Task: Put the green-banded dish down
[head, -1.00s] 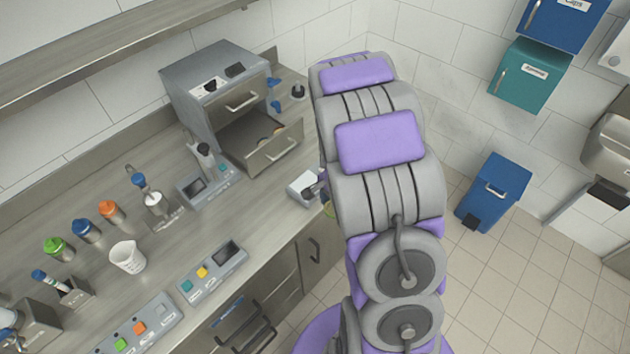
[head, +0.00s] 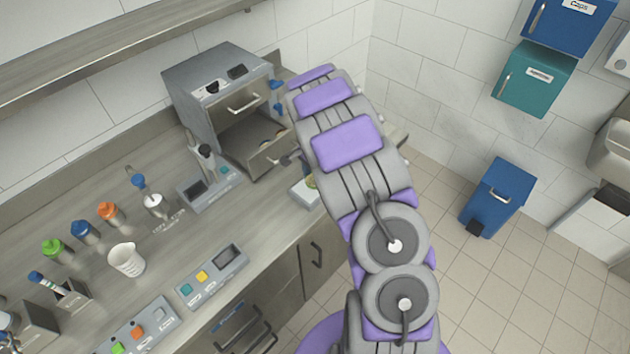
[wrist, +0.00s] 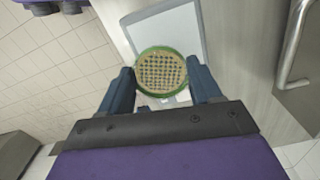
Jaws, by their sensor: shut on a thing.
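The green-banded dish (wrist: 161,72) is round, with a green rim and a tan face full of dark dots. It sits between the two blue fingers of my gripper (wrist: 163,86), which is shut on it. In the wrist view a pale square plate with a grey border (wrist: 180,35) lies behind the dish; I cannot tell whether they touch. In the head view a sliver of the dish (head: 311,182) shows beside my arm, by a small white box (head: 303,194) at the counter's front edge. My arm hides most of the gripper there.
A grey cabinet (head: 205,85) with an open lower drawer stands just behind the white box. A beaker (head: 126,259), several colour-capped bottles and button panels (head: 212,275) stand on the counter to the left. Open floor lies to the right, with a blue bin (head: 497,197).

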